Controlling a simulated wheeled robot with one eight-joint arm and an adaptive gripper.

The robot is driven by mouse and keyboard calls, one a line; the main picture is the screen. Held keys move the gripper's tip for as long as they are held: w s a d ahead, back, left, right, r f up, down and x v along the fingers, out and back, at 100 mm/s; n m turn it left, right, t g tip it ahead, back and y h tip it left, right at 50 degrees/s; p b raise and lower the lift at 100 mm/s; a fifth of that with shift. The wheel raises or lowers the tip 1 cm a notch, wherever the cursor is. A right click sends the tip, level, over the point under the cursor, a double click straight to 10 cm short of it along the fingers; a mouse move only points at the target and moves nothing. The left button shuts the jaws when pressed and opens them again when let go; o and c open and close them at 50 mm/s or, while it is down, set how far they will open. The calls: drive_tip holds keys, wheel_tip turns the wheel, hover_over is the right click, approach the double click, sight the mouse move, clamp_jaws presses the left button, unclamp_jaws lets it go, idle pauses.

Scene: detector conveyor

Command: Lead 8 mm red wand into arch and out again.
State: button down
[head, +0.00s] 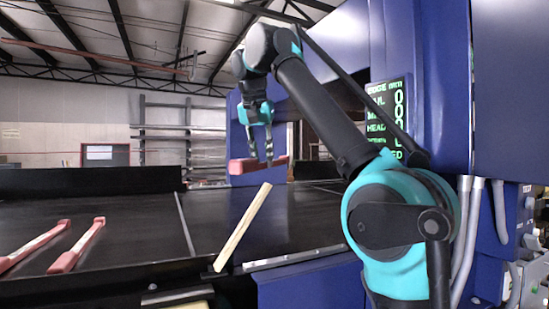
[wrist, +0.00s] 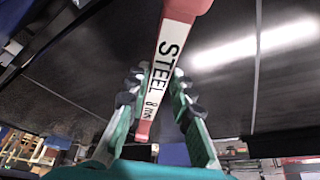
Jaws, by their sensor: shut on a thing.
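My gripper (head: 261,156) points down over the belt, shut on a red wand (head: 242,167) that lies level across its fingertips. In the wrist view the wand (wrist: 172,45) runs between the two fingers of my gripper (wrist: 157,88), and its white label reads "STEEL 8 mm". The blue arch (head: 350,35) spans the belt, with a green-lettered display (head: 379,128) on its near side. The wand shows in front of the arch's far blue post (head: 233,125); I cannot tell whether any of it is inside the opening.
Two other red wands (head: 80,244) (head: 34,245) lie on the dark belt (head: 140,236) at the left.

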drive_tip(key=s+a, duration=0.3)
drive_tip(key=a, duration=0.4)
drive_tip(key=s+a, duration=0.3)
drive_tip(key=a, duration=0.5)
drive_tip(key=shift+s+a, duration=0.2)
